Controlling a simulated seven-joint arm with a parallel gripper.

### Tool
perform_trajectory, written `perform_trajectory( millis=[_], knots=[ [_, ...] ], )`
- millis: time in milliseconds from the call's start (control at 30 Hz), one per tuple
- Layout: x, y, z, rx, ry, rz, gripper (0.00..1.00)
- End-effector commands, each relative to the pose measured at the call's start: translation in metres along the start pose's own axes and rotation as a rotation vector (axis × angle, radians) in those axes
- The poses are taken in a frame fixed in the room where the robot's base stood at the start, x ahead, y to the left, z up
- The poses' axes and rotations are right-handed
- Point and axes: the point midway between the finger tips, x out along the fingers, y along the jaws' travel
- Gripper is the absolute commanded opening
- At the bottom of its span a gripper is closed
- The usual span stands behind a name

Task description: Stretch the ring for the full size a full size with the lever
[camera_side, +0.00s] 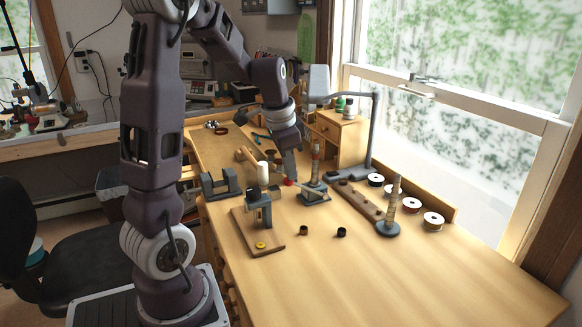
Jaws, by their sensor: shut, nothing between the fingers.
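The ring stretcher (314,190) stands mid-bench, with a dark grey base and an upright, reddish-brown tapered post (316,155). A lever runs out from it to the left and ends in a red knob (289,182). My gripper (289,175) points down right above the red knob, to the left of the post. Its fingers are shut and look empty. I cannot tell whether they touch the knob. The ring is too small to make out at this distance.
A press on a wooden board (270,248) with a yellow disc (261,245) stands in front. A grey lamp (373,135) stands behind. The front right bench is clear.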

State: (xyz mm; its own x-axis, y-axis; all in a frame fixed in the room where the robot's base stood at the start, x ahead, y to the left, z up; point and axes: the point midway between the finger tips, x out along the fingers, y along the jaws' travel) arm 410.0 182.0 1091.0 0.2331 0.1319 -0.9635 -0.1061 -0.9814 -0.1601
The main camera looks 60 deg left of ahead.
Motion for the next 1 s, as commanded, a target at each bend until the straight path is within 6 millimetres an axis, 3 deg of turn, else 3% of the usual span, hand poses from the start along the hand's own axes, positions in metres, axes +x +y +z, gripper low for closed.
perform_trajectory(
  millis=[267,433,600,1000],
  knots=[
    [0.001,-0.002,-0.003,-0.003,0.020,-0.007,0.00],
    [0.010,0.002,0.014,-0.025,0.107,-0.017,0.00],
    [0.033,0.008,0.039,-0.025,0.113,-0.021,0.00],
    [0.044,0.010,0.047,-0.016,0.112,-0.025,0.00]
  ],
)
